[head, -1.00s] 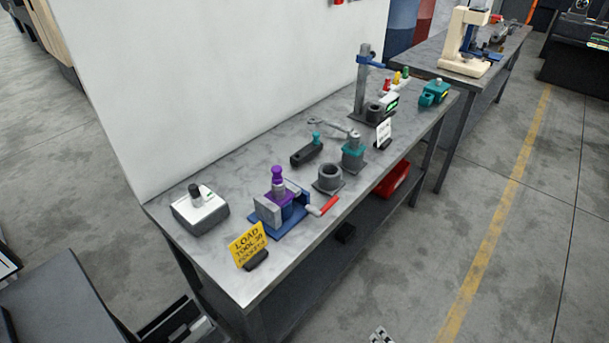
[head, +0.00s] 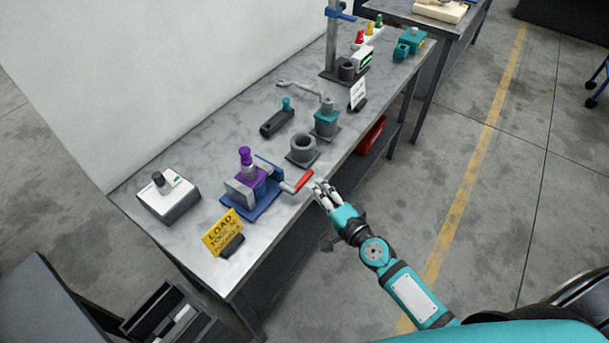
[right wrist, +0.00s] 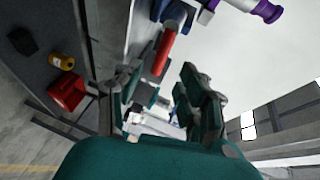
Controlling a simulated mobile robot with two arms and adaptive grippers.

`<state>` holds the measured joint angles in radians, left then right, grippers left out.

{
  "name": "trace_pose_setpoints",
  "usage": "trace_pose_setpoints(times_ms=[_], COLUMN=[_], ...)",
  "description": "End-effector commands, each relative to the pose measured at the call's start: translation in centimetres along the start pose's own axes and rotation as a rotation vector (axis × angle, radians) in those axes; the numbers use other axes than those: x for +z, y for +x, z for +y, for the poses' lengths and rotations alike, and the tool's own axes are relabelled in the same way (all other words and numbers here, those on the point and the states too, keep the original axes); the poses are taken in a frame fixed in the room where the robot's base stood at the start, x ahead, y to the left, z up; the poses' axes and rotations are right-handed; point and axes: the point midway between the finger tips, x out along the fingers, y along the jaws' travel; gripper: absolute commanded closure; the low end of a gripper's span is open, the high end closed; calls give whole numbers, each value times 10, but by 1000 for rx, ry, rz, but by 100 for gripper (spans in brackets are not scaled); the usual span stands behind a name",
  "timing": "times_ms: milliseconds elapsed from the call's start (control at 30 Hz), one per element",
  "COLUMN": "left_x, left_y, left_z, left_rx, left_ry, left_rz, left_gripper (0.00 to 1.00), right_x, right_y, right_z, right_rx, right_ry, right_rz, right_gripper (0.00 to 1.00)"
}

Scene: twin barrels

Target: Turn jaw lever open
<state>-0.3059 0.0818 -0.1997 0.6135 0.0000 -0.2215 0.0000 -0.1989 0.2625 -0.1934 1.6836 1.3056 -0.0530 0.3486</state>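A blue vise-like fixture (head: 266,204) stands near the front edge of the metal bench, with a purple-topped tool (head: 246,160) in its jaws. Its lever with a red grip (head: 296,182) sticks out to the right, toward the bench edge. The red grip also shows in the right wrist view (right wrist: 164,54), ahead of the fingers. My right gripper (head: 322,188) is just off the bench edge, close to the end of the red grip. Its fingers (right wrist: 160,95) are spread apart, with nothing seen between them. My left gripper is out of view.
A grey ring socket (head: 302,150) and a teal-collared holder (head: 326,120) stand behind the fixture. A yellow sign (head: 223,233) and a white box with a knob (head: 168,197) are to its left. A red bin (head: 371,135) sits under the bench.

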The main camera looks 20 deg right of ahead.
Motion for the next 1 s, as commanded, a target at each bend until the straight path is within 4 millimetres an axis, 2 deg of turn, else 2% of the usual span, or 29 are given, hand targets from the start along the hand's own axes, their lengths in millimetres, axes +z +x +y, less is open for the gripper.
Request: trace_pose_setpoints(times_ms=[100, 300, 500, 767, 800, 1000], left_x=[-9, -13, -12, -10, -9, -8], left_y=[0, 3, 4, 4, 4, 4], left_z=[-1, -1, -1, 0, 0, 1], left_rx=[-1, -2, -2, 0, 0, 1], left_ry=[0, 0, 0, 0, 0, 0], left_rz=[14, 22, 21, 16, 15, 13], left_gripper=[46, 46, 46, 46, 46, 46], right_x=[0, 0, 0, 0, 0, 0], right_y=[27, 60, 74, 75, 75, 75], right_z=[0, 1, 1, 1, 1, 1], right_rx=[-1, 0, 1, 1, 1, 1], right_ry=[-2, -3, -1, -2, -2, -2], right_rz=[0, -1, -1, -1, 0, 0], right_gripper=[60, 60, 60, 60, 61, 87])
